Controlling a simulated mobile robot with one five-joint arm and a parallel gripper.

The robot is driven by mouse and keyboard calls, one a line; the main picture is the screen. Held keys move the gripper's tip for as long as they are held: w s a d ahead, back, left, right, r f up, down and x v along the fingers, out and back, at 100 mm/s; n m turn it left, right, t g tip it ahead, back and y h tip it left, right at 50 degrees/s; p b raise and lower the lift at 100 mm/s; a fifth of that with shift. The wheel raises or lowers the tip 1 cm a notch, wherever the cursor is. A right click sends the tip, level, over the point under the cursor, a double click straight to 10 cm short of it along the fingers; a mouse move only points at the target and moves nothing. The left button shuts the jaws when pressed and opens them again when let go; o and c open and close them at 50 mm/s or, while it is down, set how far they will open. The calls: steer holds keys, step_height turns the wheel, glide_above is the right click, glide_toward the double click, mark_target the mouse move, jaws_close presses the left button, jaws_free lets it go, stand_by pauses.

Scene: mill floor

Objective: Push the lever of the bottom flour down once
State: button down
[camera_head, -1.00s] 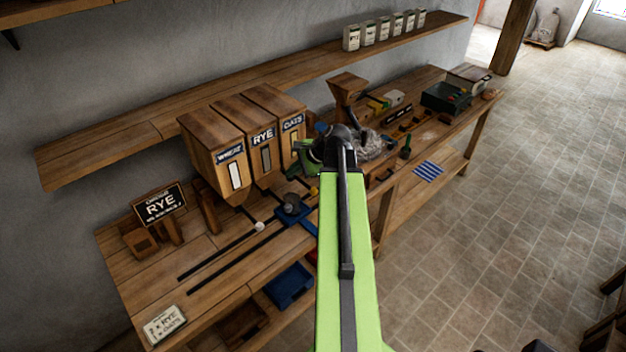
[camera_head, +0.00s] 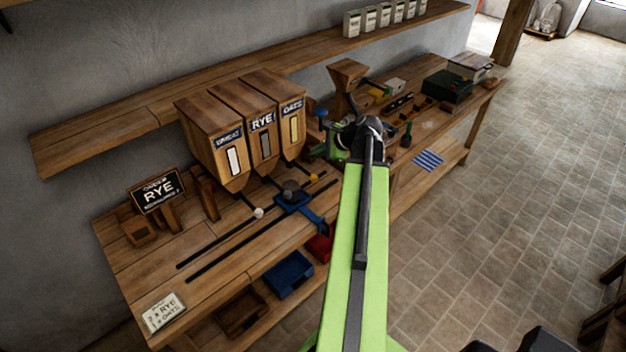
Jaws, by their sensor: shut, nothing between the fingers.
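My gripper (camera_head: 319,153) is shut and empty, small in view, right of the oats bin and apart from the yellow knob.
A blue tray-like piece (camera_head: 294,203) sits by the rye lever, on dark rails (camera_head: 235,251). A RYE sign (camera_head: 157,196) stands left. Blue (camera_head: 289,275) and red (camera_head: 319,246) bins sit below. A wooden hopper (camera_head: 347,75) stands behind my arm.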

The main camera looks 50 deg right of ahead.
steer(key=b, duration=0.5)
glide_above(317, 178)
step_height(317, 178, down, 6)
steer(key=shift+w+f, duration=0.15)
steer(key=shift+f, duration=0.05)
stand_by(1.4)
steer(key=shift+f+b, duration=0.35)
steer(key=shift+b, duration=0.15)
steer(key=shift+f+b, duration=2.5)
stand_by(2.4)
